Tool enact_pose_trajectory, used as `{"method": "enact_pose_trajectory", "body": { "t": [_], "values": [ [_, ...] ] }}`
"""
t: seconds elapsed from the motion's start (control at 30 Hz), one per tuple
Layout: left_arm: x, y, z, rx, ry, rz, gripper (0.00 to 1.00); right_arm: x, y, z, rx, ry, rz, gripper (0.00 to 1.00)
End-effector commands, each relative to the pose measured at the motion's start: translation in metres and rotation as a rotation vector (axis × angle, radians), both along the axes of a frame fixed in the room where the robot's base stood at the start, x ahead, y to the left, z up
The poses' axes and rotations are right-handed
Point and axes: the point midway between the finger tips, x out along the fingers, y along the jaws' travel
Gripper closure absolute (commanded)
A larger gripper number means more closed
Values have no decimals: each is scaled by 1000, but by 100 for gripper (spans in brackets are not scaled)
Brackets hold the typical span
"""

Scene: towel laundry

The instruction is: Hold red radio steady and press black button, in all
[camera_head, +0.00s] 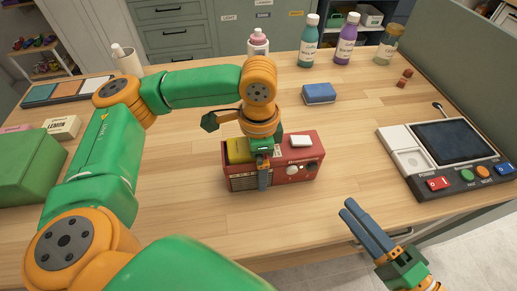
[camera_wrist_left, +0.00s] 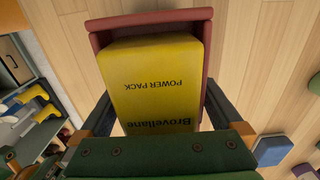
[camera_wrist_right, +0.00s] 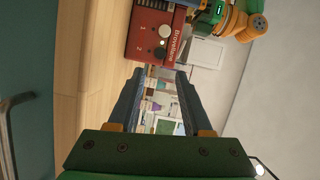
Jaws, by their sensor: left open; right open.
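The red radio (camera_head: 300,172) stands on the wooden table with its front towards me. A yellow power pack (camera_head: 238,150) sits in its left part; it fills the left wrist view (camera_wrist_left: 155,80). My left gripper (camera_head: 264,168) is open over the radio, one finger in front of its face. In the left wrist view its fingers lie either side of the radio; contact cannot be told. My right gripper (camera_head: 348,208) is open and empty, right of and nearer than the radio.
A console (camera_head: 445,155) with a screen and coloured buttons lies at the right. A blue sponge (camera_head: 319,93) and several bottles (camera_head: 308,45) stand behind the radio. A green box (camera_head: 28,165) is at the left. The table in front of the radio is clear.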

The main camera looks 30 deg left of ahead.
Motion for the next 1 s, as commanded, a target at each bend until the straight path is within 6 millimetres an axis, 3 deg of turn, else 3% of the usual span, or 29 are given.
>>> {"method": "enact_pose_trajectory", "body": {
  "t": [0.3,0.6,0.67,0.7,0.77,0.9,1.0],
  "values": [
    [0,0,-6,-1,-1,1,3,0,0,0,0,0,0,50],
    [0,0,-5,0,-1,1,84,0,0,0,0,0,0,50],
    [0,0,-5,0,-1,1,100,0,0,0,0,0,0,50],
    [0,0,-5,0,-1,1,100,0,0,0,0,0,0,50],
    [0,0,-5,-1,-2,1,100,0,0,0,0,0,0,64],
    [0,0,-5,-1,-2,1,100,0,0,0,0,0,0,100],
    [0,0,-5,-1,-2,1,100,0,0,0,0,0,0,100]
  ]
}}
